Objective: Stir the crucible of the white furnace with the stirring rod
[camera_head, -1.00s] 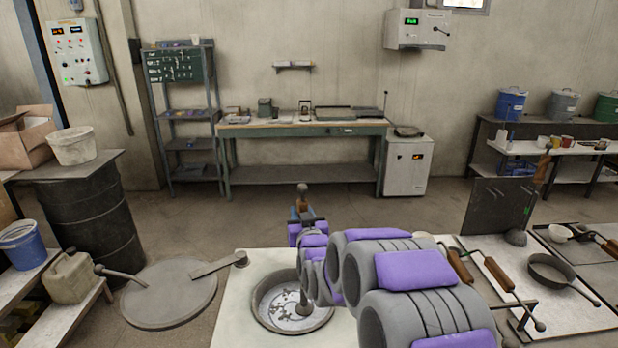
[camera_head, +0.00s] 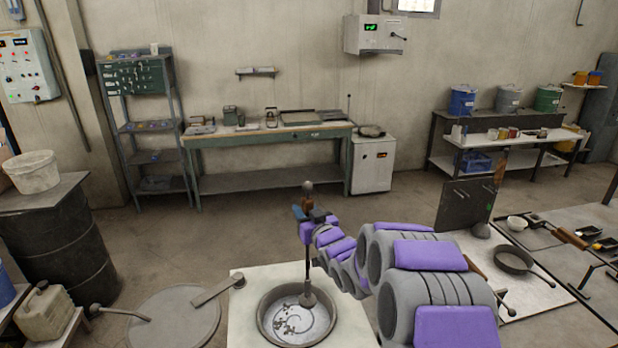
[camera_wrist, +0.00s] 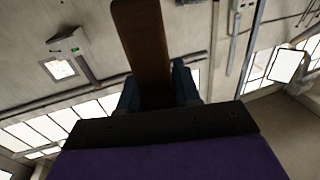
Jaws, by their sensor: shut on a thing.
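The white furnace (camera_head: 245,325) stands low in the middle of the head view with its round crucible (camera_head: 265,322) open. Grey melt with darker flecks shows inside. My gripper (camera_head: 308,216) is above the crucible, shut on the brown wooden handle of the stirring rod (camera_head: 308,258). The rod is upright, and its grey lower end (camera_head: 307,298) is inside the crucible toward the right; how deep it sits I cannot tell. In the wrist view the brown handle (camera_wrist: 143,40) stands between my blue fingers.
The round lid (camera_head: 172,322) with its arm lies open left of the crucible. A jerrycan (camera_head: 43,312) and a dark drum (camera_head: 65,245) are farther left. A dark upright plate (camera_head: 465,205) and a pan (camera_head: 514,261) are at the right.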

